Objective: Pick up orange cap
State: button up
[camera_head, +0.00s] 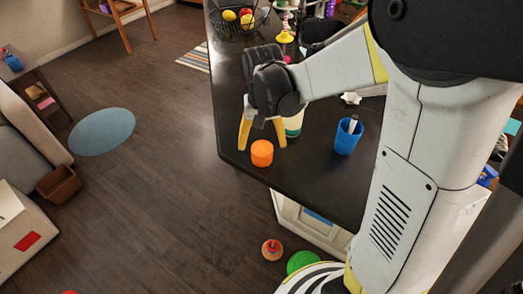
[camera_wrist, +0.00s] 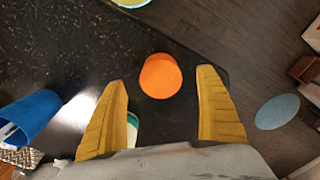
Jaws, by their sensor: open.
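The orange cap (camera_head: 262,153) stands on the dark counter close to its front left corner. In the wrist view the orange cap (camera_wrist: 160,76) shows ahead of and roughly between my two yellow fingertips. My gripper (camera_head: 262,138) is open, with its fingers pointing down just behind the cap in the head view. It also shows in the wrist view (camera_wrist: 160,76) with its fingers wide apart and nothing held. I cannot tell the exact height of the fingertips above the counter.
A blue cup (camera_head: 346,137) with a white item in it stands right of the cap. A white and green container (camera_head: 294,123) stands close behind my gripper. A fruit basket (camera_head: 237,20) is at the far end. The counter edge drops to the floor (camera_head: 180,160) at left.

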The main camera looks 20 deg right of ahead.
aim_at(262, 148)
jog(key=f, duration=0.4)
jog(key=f+b, duration=0.1)
jog(key=f, duration=0.1)
jog(key=shift+w+d, duration=0.1)
jog(key=shift+w, duration=0.25)
jog(key=shift+r, duration=0.1)
jog(key=c, duration=0.9)
